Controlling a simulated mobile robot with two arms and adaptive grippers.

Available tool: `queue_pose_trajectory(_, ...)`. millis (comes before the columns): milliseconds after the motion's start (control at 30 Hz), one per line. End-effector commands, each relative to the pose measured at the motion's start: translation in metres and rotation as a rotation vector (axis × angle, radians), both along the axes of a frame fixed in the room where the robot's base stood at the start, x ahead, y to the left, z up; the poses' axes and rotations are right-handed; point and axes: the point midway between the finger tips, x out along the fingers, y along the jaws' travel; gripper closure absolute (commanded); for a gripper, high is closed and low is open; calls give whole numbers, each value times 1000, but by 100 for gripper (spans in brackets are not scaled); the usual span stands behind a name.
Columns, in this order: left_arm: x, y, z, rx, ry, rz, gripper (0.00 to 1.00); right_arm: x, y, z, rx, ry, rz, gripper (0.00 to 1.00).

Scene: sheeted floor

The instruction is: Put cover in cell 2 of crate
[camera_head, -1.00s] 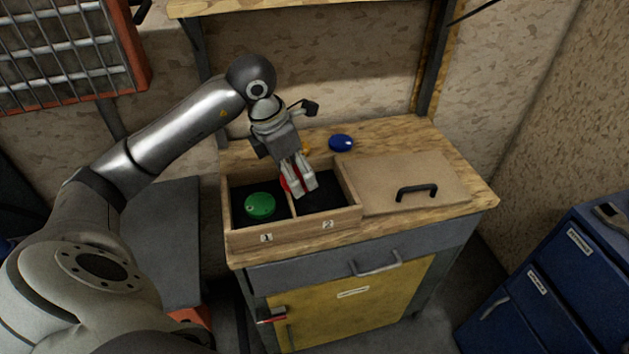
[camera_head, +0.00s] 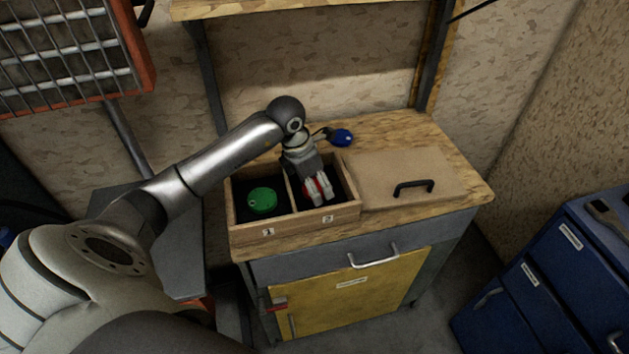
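The wooden crate (camera_head: 295,226) stands on the workbench, with cell 1 on the left and cell 2 (camera_head: 340,192) on the right. A green round cover (camera_head: 262,200) lies in cell 1. My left gripper (camera_head: 318,194) points down into cell 2. A blue round cover (camera_head: 341,138) lies on the bench behind the crate. My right gripper is not in view.
A flat wooden lid with a black handle (camera_head: 413,187) lies right of the crate. The bench top (camera_head: 400,128) is clear at the back right. Bench posts and a wall stand behind. A blue drawer cabinet (camera_head: 560,290) is at the lower right.

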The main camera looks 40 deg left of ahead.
Motion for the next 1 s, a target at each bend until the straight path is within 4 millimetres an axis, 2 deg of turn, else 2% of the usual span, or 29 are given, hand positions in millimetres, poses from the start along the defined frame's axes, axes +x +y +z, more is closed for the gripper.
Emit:
queue_pose_trajectory(167, 0, 0, -3, 0, -1, 0, 68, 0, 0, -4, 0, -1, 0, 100)
queue_pose_trajectory(200, 0, 0, -3, 0, 0, 0, 34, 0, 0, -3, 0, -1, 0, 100)
queue_pose_trajectory(367, 0, 0, -2, 0, 0, 0, 15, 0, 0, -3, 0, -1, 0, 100)
queue_pose_trajectory(767, 0, 0, 1, -1, 1, 1, 15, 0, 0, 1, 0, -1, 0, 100)
queue_pose_trajectory(867, -2, 2, 11, 0, -4, 1, 15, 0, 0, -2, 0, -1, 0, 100)
queue_pose_trajectory(1000, -8, 6, 38, 2, -6, 0, 15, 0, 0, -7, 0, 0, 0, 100)
